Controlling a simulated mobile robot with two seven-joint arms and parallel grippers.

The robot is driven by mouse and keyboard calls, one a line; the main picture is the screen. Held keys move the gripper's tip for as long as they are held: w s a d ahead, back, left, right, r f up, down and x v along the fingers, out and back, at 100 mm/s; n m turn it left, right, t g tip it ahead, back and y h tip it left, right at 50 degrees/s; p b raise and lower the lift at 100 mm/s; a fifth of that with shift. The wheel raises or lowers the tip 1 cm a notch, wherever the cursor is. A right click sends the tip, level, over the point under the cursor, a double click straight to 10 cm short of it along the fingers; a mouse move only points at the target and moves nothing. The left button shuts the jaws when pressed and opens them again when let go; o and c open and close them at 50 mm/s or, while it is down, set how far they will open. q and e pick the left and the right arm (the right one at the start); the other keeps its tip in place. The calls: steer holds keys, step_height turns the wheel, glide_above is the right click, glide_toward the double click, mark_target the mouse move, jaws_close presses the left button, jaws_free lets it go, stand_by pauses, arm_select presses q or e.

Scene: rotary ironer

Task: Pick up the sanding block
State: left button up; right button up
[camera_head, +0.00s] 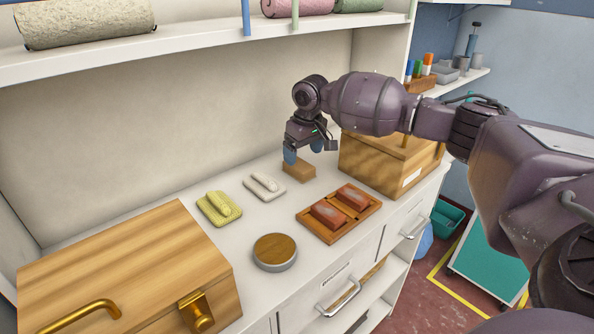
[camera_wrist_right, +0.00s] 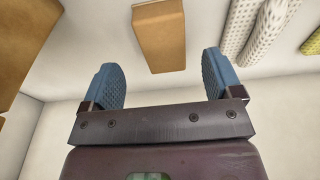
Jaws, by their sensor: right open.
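The sanding block appears to be the plain tan-brown block (camera_head: 299,172) on the white counter top, near the back. It also shows in the right wrist view (camera_wrist_right: 159,36), ahead of the fingers and in line with the gap between them. My right gripper (camera_head: 303,151) is open, pointing down just above and behind the block, with its blue fingers apart. Nothing is between the fingers in the right wrist view (camera_wrist_right: 162,75); I see no contact with the block. My left gripper is out of view.
A wooden box (camera_head: 390,165) stands close right of the block. A tray (camera_head: 337,229) with two reddish bars lies in front. A white ridged piece (camera_head: 265,186) and a yellow one (camera_head: 219,208) lie to the left, with a round lidded tin (camera_head: 275,251) and large wooden chest (camera_head: 120,260) beyond.

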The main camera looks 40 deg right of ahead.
mark_target(299, 164)
steer(key=shift+f, duration=0.15)
steer(key=f, duration=0.1)
steer(key=f+b, duration=0.1)
steer(key=w+f, duration=0.1)
steer(key=f, duration=0.1)
steer(key=shift+a+f, duration=0.1)
steer(key=shift+a, duration=0.15)
steer(key=shift+w+f+b, duration=0.15)
steer(key=shift+f+b, duration=0.15)
steer(key=shift+b, duration=0.05)
steer(key=shift+r, duration=0.1)
steer(key=shift+c, duration=0.4)
steer(key=shift+f, duration=0.2)
steer(key=c, duration=0.9)
